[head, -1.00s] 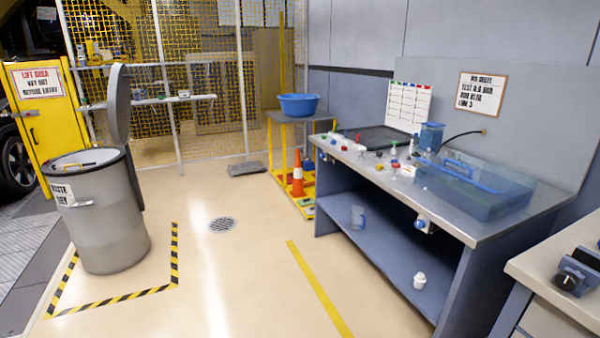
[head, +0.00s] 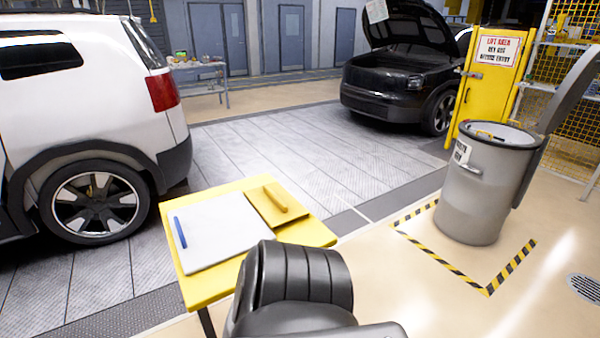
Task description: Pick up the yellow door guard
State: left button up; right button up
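A flat mustard-yellow piece with a raised bar along it, which looks like the yellow door guard (head: 275,204), lies on the right part of a small yellow table (head: 225,287) in the head view. Beside it on the left, a white sheet or pad (head: 222,228) with a blue strip (head: 180,232) lies on the same table. Neither of my grippers is in view. A dark ribbed part, probably of my own arm, rises at the bottom middle and hides the table's near right corner.
A white car (head: 80,110) stands close at the left. A grey bin (head: 485,195) with its lid up stands at the right inside striped floor tape, near a yellow lift-area cabinet (head: 487,85). A black car (head: 400,75) has its hood raised behind. Floor between is clear.

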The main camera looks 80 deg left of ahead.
aim_at(272, 202)
jog(key=u, duration=0.45)
jog(key=i, duration=2.35)
jog(key=u, duration=2.7)
